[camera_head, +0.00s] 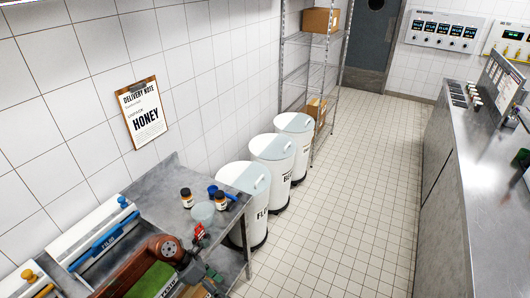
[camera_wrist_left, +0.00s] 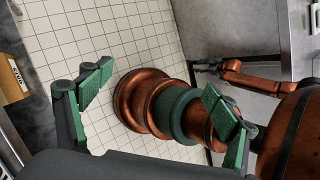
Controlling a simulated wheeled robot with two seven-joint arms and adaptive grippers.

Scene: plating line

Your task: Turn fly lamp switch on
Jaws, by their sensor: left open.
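I cannot pick out a fly lamp switch in either view. A wall panel with several small displays (camera_head: 448,31) hangs on the far wall, and a yellow-edged panel with a green display (camera_head: 512,36) is beside it. Both are too small to read. My left gripper (camera_head: 203,268) is low over the left steel table in the head view. In the left wrist view its green-padded fingers (camera_wrist_left: 158,85) are spread apart with nothing between them. My right arm's end (camera_wrist_left: 205,66) shows small in the left wrist view, and its jaws are unclear.
The left steel table (camera_head: 170,178) holds small jars (camera_head: 187,198) and a clear bowl (camera_head: 203,213). White bins (camera_head: 272,149) and a wire shelf (camera_head: 305,75) line the left wall. A long steel counter (camera_head: 475,165) runs along the right. The tiled aisle (camera_head: 345,190) between is clear.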

